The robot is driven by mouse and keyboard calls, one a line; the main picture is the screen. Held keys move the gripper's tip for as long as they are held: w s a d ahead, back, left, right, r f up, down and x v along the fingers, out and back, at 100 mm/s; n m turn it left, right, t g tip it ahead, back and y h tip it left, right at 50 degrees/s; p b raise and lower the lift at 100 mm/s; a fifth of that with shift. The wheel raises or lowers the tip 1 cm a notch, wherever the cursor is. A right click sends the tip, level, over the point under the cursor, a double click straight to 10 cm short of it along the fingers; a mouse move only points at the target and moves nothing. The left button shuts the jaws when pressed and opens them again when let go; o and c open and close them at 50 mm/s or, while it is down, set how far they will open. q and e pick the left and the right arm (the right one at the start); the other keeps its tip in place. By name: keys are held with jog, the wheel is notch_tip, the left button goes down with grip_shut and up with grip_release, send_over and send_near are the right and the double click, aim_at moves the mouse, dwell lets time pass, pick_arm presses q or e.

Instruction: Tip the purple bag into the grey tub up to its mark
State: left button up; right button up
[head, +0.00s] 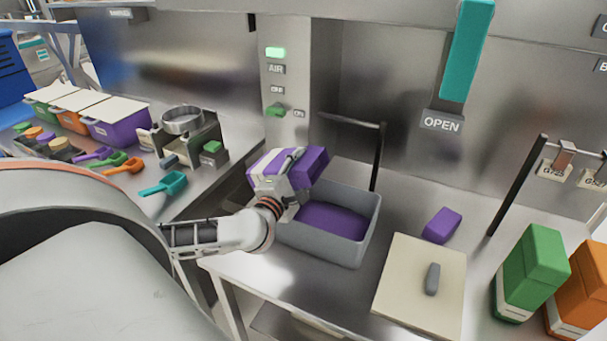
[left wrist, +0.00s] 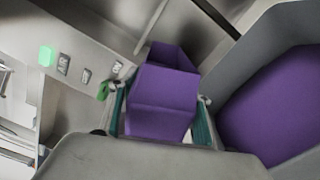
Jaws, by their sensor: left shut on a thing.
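The purple bag (head: 311,164) is held tilted over the left rim of the grey tub (head: 345,243), its right end over the tub. My left gripper (head: 287,178) is shut on it. In the left wrist view the bag (left wrist: 163,98) sits between the fingers with its open end facing away. The grey tub also shows in the left wrist view (left wrist: 222,80), with a level purple fill (head: 330,220) inside. I cannot make out the mark on the tub. No falling stream is visible. My right gripper is not in view.
A cream lid (head: 408,290) with a grey handle lies right of the tub, with a small purple block (head: 442,225) behind it. Green (head: 535,265) and orange (head: 580,290) bags stand at the right. A dark post (head: 378,160) rises behind the tub. Scoops (head: 165,187) lie on the left bench.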

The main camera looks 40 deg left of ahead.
aim_at(305, 158)
pick_arm(q)
jog(key=shift+r+n, duration=0.4)
jog(key=shift+r, duration=0.45)
notch_tip(305, 158, up, 3)
jog(key=n, duration=0.3)
jog(key=shift+d+f, duration=0.1)
jog(key=shift+d, duration=0.05)
jog(key=r+n, duration=0.2)
jog(key=n, duration=0.1)
jog(key=shift+w+d, duration=0.1)
jog(key=shift+d, duration=0.25)
jog(key=shift+n, duration=0.3)
